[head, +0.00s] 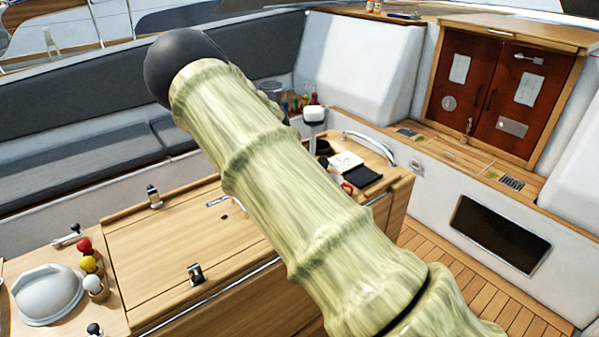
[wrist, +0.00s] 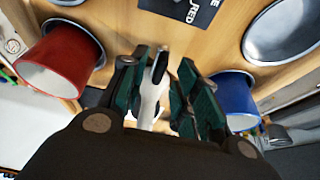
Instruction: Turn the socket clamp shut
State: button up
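My gripper (wrist: 162,88) shows in the wrist view, with its two dark green-padded fingers apart. A pale grey lever-like piece with a dark slot near its tip (wrist: 150,97) stands between the fingers. It lies close to the left finger, and a narrow gap shows on its right. It may be the clamp's handle, but I cannot tell for sure. Its lower end is hidden by the gripper's body. In the head view my gripper is not visible. I cannot make out the socket clamp there.
In the wrist view a red cup (wrist: 62,58) is left of the fingers, a blue cup (wrist: 235,98) right. A steel bowl (wrist: 283,30) and dark lettered card (wrist: 190,9) lie beyond. The head view shows the wooden cockpit table (head: 150,245) and a white winch-like dome (head: 47,293).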

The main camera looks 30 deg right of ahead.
jog(key=v, duration=1)
jog(key=shift+a, duration=0.1)
